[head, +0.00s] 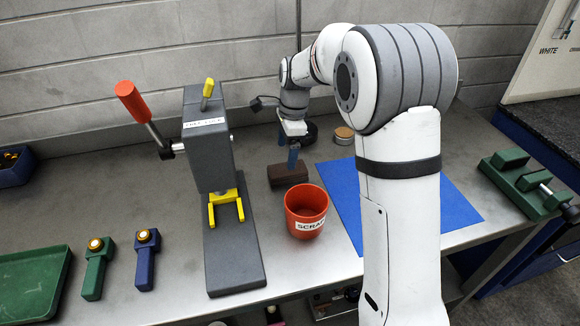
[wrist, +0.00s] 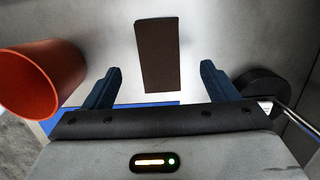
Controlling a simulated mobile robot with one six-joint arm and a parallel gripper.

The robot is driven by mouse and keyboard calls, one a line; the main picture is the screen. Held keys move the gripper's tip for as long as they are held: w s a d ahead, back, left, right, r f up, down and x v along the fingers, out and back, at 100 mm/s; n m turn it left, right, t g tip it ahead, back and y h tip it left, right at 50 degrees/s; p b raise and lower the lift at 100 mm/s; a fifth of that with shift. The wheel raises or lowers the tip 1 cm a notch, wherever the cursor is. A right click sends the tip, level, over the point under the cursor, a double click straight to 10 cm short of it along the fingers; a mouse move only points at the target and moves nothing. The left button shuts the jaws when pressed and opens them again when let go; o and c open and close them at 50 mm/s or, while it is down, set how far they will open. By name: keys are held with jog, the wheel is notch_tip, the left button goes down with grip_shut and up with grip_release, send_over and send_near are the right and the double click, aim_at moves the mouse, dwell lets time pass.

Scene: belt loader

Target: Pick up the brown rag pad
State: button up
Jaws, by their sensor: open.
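The brown rag pad (head: 289,174) is a dark brown block lying on the metal bench, behind the red scrap cup. In the wrist view the pad (wrist: 157,55) stands out long and narrow between the two blue fingers, a little beyond their tips. My gripper (wrist: 160,75) is open and empty, with clear space between each finger and the pad. In the head view my gripper (head: 292,160) points down at the pad from above; one finger hides part of it. Whether the fingertips are level with the pad I cannot tell.
The red cup (head: 306,212) labelled SCRAP stands close in front of the pad; it is at left in the wrist view (wrist: 40,80). A blue mat (head: 340,185) lies to the right. A grey press (head: 208,150) stands left. A dark round item (wrist: 262,88) is right of the fingers.

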notch_tip(320, 180, down, 7)
jog(key=shift+d+p, duration=0.1)
jog(key=shift+p, duration=0.25)
jog(key=shift+c, duration=0.3)
jog(key=c, duration=1)
notch_tip(320, 180, up, 10)
jog(key=o, duration=0.4)
jog(key=c, duration=0.3)
